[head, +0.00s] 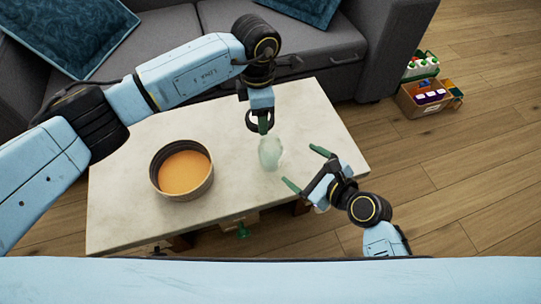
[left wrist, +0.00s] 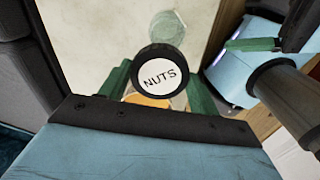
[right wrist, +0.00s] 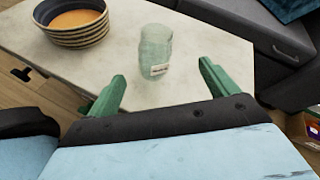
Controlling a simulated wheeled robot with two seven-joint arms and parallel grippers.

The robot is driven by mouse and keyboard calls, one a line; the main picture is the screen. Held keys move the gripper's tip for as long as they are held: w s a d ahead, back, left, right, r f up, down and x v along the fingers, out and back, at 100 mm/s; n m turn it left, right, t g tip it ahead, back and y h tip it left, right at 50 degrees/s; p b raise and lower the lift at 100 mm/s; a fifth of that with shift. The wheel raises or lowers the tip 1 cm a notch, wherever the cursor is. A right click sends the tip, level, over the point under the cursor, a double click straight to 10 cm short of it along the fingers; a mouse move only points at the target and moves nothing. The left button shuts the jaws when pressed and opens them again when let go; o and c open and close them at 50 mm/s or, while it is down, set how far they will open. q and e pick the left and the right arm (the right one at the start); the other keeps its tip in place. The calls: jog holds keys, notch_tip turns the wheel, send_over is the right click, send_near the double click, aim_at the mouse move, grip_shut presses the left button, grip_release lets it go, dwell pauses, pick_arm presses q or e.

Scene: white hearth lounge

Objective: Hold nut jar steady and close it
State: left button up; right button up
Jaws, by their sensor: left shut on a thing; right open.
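The clear greenish nut jar (head: 270,152) stands upright on the pale table; no lid shows on it in the right wrist view (right wrist: 156,48), where its small white label faces me. A round lid (left wrist: 159,73) with a dark rim and a white face reading NUTS is between the fingers of my left gripper (head: 264,127). That gripper is shut on the lid, just behind the jar in the head view. My right gripper (head: 304,167) is open and empty to the right of the jar, fingers pointing toward it but apart from it.
A dark-rimmed bowl (head: 154,180) with orange contents stands on the table (head: 120,215) left of the jar. A grey sofa (head: 330,45) is close behind the table. A box of bottles (head: 423,99) sits on the floor at right. The table between bowl and jar is clear.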

pick_arm(q)
jog(key=d+n, duration=0.1)
jog(key=d+f+n, duration=0.1)
jog(key=shift+s+d+f+n, duration=0.2)
jog(key=shift+f+n, duration=0.1)
jog(key=shift+n, duration=0.1)
pick_arm(e)
jog(key=m, duration=0.1)
jog(key=f+m, duration=0.1)
jog(key=m, duration=0.2)
jog(key=shift+w+a+f+y, duration=0.2)
jog(key=shift+a+f+y, duration=0.1)
jog(key=shift+a+f, duration=0.1)
jog(key=x, duration=1.2)
jog(key=shift+f, duration=0.1)
jog(key=shift+s, duration=0.1)
jog(key=shift+c, duration=0.5)
jog(key=c, duration=1.4)
pick_arm(q)
send_over(271, 135)
jog(key=s, duration=0.3)
jog(key=shift+w+f, duration=0.15)
jog(key=shift+f, duration=1.1)
jog(key=shift+w+f, duration=0.1)
jog(key=shift+f, duration=1.1)
jog(key=shift+f, duration=0.9)
